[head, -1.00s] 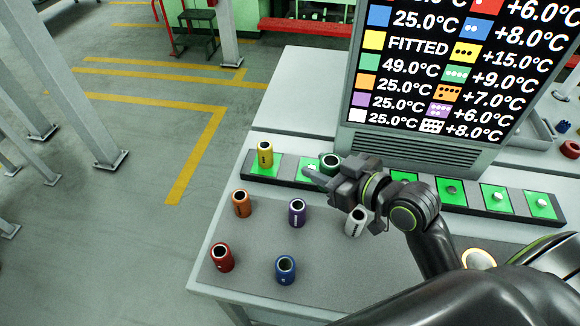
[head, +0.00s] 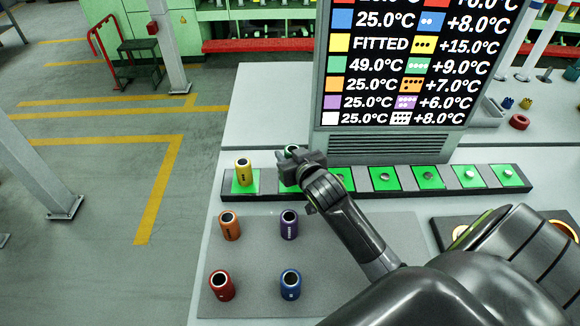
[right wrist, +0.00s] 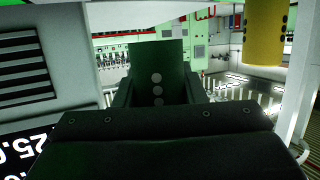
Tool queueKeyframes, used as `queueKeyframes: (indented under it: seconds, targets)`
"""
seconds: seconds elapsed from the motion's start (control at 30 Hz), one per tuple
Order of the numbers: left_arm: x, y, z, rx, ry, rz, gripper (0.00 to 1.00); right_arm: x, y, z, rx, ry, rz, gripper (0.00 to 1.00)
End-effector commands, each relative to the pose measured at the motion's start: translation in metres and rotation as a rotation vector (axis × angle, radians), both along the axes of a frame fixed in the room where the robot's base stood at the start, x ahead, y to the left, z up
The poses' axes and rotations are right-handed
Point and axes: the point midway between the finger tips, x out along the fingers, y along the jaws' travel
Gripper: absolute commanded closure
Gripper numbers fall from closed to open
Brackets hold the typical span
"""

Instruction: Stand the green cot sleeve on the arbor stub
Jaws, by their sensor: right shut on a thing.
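The green cot sleeve (head: 291,149) is held in my right gripper (head: 290,163), and only its top rim shows in the head view. In the right wrist view the sleeve (right wrist: 157,70) stands between the fingers, dark green with pale dots. The gripper is over the left part of the stub strip (head: 269,196), just right of the yellow sleeve (head: 243,172). It covers most of the pad beneath, so I cannot tell whether the sleeve touches a stub. Bare arbor stubs (head: 384,177) show on green pads to the right. My left gripper is out of view.
Orange (head: 229,225), purple (head: 289,224), red (head: 222,285) and blue (head: 291,284) sleeves stand on the grey mat (head: 255,255). A display panel (head: 410,70) rises behind the strip. The yellow sleeve stands close beside my gripper and also shows in the right wrist view (right wrist: 265,33).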

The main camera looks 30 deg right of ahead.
Motion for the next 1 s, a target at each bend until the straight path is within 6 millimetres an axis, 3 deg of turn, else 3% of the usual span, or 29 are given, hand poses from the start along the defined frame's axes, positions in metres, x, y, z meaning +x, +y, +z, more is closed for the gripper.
queueKeyframes:
  seconds: [0.3, 1.0]
  targets:
    - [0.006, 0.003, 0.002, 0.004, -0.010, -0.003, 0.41, -0.001, 0.000, -0.038, 0.001, 0.002, 0.001, 0.92]
    - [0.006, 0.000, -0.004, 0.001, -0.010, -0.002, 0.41, -0.002, 0.000, -0.056, 0.003, 0.009, -0.002, 0.92]
